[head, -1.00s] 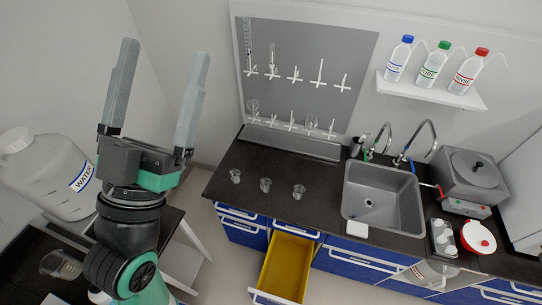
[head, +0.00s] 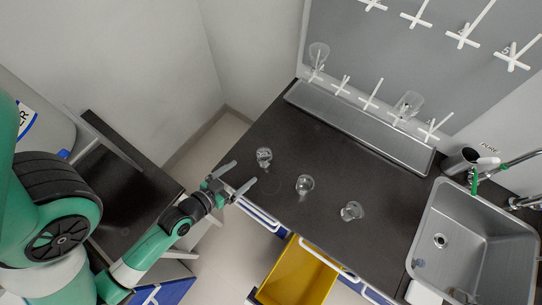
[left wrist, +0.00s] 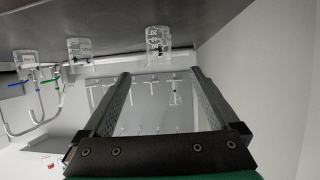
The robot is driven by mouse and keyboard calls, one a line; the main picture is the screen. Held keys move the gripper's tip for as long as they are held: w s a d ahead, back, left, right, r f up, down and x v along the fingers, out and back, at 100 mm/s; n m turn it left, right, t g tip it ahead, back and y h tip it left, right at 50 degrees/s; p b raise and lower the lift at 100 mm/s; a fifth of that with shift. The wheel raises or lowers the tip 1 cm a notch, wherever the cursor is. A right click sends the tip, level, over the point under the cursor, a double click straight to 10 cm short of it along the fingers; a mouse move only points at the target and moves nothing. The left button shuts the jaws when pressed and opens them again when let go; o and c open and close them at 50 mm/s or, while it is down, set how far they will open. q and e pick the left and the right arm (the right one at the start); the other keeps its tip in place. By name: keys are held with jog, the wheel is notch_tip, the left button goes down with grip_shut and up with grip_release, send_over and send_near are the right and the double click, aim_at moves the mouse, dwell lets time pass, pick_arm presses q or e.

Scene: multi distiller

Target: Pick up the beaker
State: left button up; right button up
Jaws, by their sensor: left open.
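Three clear glass beakers stand in a slanting row on the dark counter: the left one (head: 264,157), the middle one (head: 304,184) and the right one (head: 351,210). My left gripper (head: 241,174) is open and empty at the counter's left front edge, its fingers pointing toward the left beaker, a short gap away. In the left wrist view, which looks upside down, one beaker (left wrist: 158,42) lies beyond the two spread fingertips, roughly centred between them. The other two beakers show to its left. My right gripper is not in view.
An open yellow drawer (head: 298,272) juts out below the counter front. A metal sink (head: 470,232) with faucets is at the right. A grey trough (head: 360,130) and pegboard (head: 400,50) with glassware line the back. The counter behind the beakers is clear.

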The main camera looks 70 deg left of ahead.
aim_at(259, 160)
pick_arm(q)
jog(key=shift+a, duration=0.15)
jog(key=shift+w+a, duration=0.25)
jog(key=shift+w, duration=0.05)
jog(key=x, duration=0.6)
jog(key=shift+w+r, duration=0.1)
jog(key=shift+w+f+b, duration=0.25)
jog(key=shift+w+b, duration=0.05)
jog(key=b+x, duration=0.1)
jog(key=x, duration=0.3)
jog(key=shift+w, duration=0.35)
jog(key=c, duration=1.4)
jog(key=shift+c, duration=0.2)
